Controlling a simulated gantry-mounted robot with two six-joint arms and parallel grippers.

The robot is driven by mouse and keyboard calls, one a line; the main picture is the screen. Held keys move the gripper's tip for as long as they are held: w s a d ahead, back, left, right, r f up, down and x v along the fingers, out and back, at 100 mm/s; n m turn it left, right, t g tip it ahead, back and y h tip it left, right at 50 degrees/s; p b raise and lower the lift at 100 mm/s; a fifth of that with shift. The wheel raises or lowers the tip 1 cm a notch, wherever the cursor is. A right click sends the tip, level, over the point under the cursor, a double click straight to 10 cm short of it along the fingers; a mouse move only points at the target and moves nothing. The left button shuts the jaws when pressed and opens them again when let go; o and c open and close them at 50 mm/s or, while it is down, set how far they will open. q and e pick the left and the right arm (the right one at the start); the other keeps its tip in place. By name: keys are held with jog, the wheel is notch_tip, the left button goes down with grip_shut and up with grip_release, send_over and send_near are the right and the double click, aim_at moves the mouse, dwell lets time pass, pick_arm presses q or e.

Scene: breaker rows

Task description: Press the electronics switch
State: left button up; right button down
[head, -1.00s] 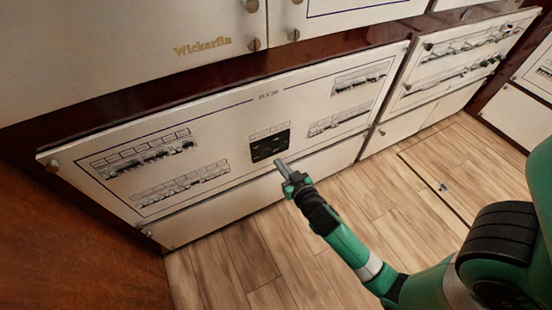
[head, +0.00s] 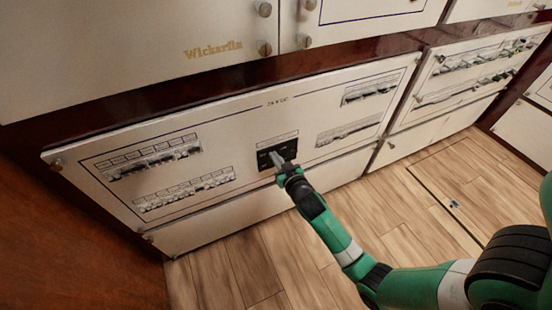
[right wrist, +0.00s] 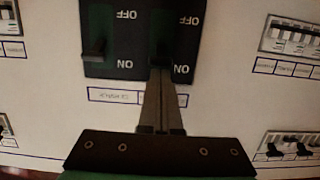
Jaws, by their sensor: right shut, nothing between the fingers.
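A black switch block (head: 264,161) sits in the middle of the white breaker panel (head: 240,120). The right wrist view shows two dark switches, a left one (right wrist: 97,42) and a right one (right wrist: 160,38), with upside-down OFF and ON marks. The label strip (right wrist: 112,97) beside them is too blurred to read, so I cannot tell which is the electronics switch. My right gripper (head: 274,156) is shut and empty, its fingertips (right wrist: 162,72) at the ON end of the right switch. I cannot tell if they touch it. My left gripper is not in view.
Rows of small breakers (head: 150,160) lie left of the block and more (head: 368,92) lie right of it. Another breaker panel (head: 480,65) is at the right. Round knobs (head: 264,48) stick out above.

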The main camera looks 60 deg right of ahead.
jog(key=shift+s+a+f+b, duration=0.15)
jog(key=shift+f+b, duration=0.1)
jog(key=shift+b, duration=0.45)
jog(key=shift+t+h, duration=0.4)
